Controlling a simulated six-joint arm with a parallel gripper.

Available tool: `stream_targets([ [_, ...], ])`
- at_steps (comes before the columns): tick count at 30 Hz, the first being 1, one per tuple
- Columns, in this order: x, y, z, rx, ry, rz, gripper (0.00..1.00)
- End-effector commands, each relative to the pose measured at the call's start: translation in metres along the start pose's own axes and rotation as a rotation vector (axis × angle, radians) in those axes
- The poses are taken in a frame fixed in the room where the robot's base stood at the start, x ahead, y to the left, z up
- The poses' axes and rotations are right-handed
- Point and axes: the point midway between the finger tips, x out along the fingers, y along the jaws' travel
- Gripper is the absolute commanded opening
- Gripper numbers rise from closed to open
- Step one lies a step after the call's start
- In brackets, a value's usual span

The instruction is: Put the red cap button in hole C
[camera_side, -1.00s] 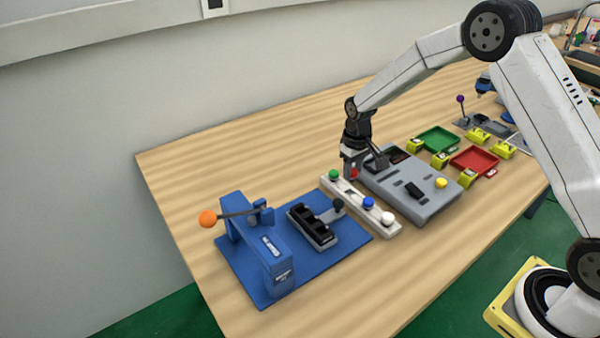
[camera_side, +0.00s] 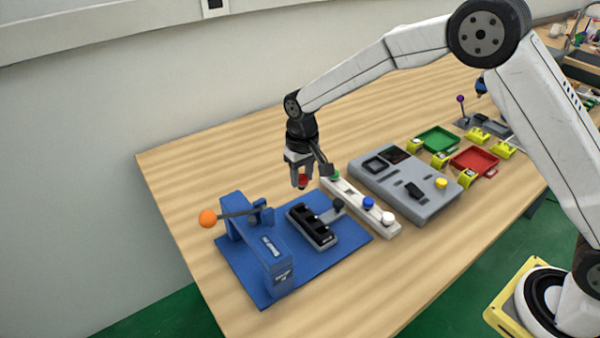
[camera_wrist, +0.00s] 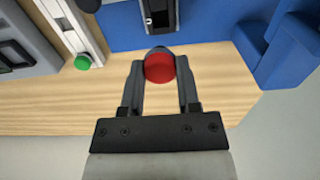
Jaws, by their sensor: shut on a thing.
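My gripper (camera_side: 301,183) is shut on the red cap button (camera_wrist: 159,67). In the side view the red cap button (camera_side: 303,180) shows between the fingers, held above the wooden table near the back edge of the blue base. The wrist view shows my gripper (camera_wrist: 160,75) with one finger on each side of the red cap. A black block with several holes (camera_side: 312,225) stands on the blue base (camera_side: 345,246), in front and slightly right of my gripper. A dark knob partly overlaps its far side. Hole letters are too small to read.
A white rack (camera_side: 350,197) holds green (camera_side: 335,175), blue (camera_side: 369,202) and white (camera_side: 388,217) caps, close to my gripper's right. A blue press (camera_side: 262,250) with an orange-knobbed lever (camera_side: 207,218) stands left. A grey panel (camera_side: 420,205) lies right. The table behind is clear.

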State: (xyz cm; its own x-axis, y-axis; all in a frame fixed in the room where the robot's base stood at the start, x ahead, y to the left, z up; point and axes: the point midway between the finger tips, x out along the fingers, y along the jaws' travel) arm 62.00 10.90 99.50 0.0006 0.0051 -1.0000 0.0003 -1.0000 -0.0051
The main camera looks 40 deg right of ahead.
Motion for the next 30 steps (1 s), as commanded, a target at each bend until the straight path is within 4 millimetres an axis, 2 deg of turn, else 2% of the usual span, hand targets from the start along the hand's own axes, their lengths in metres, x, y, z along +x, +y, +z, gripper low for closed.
stream_targets([
  [14,0.006,-0.001,0.000,0.000,-0.001,0.000,0.00],
  [30,0.042,-0.001,0.000,0.001,-0.001,0.001,0.00],
])
